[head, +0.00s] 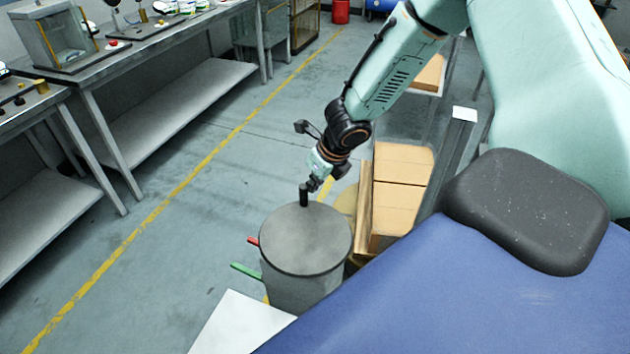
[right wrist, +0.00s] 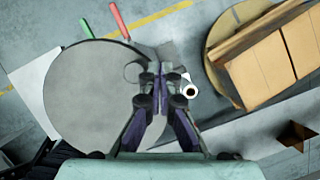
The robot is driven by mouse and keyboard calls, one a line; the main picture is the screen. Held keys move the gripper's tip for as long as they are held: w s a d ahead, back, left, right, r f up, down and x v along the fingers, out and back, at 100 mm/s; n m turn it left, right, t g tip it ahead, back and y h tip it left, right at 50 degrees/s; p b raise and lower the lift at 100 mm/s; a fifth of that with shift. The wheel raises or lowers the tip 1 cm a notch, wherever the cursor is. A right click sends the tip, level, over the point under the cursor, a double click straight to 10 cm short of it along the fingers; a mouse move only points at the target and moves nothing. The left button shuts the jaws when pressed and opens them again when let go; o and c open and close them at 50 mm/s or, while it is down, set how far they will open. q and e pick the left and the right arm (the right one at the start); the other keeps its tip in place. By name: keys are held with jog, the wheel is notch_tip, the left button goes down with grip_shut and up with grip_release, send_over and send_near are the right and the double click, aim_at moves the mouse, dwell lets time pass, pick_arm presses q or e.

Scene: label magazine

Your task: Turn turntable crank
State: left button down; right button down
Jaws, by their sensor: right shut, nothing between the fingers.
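The turntable is a grey round drum with a flat disc top (head: 306,242); its disc (right wrist: 95,95) fills the left of the right wrist view. A short black upright handle (head: 304,196) stands at the disc's far edge in the head view. My right gripper (head: 314,184) is right beside this handle, and I cannot tell whether they touch. In the right wrist view its fingers (right wrist: 158,72) are closed together over the disc's edge with nothing between them. A round post with a bright ring top (right wrist: 189,90) shows just right of the fingers. My left gripper is not in view.
A red handle (head: 253,241) and a green handle (head: 246,270) stick out from the drum's left side. Cardboard boxes (head: 402,180) stand close to its right. Workbenches (head: 180,100) line the left; the floor between is clear.

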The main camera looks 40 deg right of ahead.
jog(key=shift+s+d, duration=0.15)
dwell(0.5)
jog(key=shift+r, duration=0.55)
jog(key=v, duration=0.6)
jog(key=shift+s+r, duration=0.25)
jog(key=shift+r, duration=0.1)
jog(key=shift+r, duration=0.1)
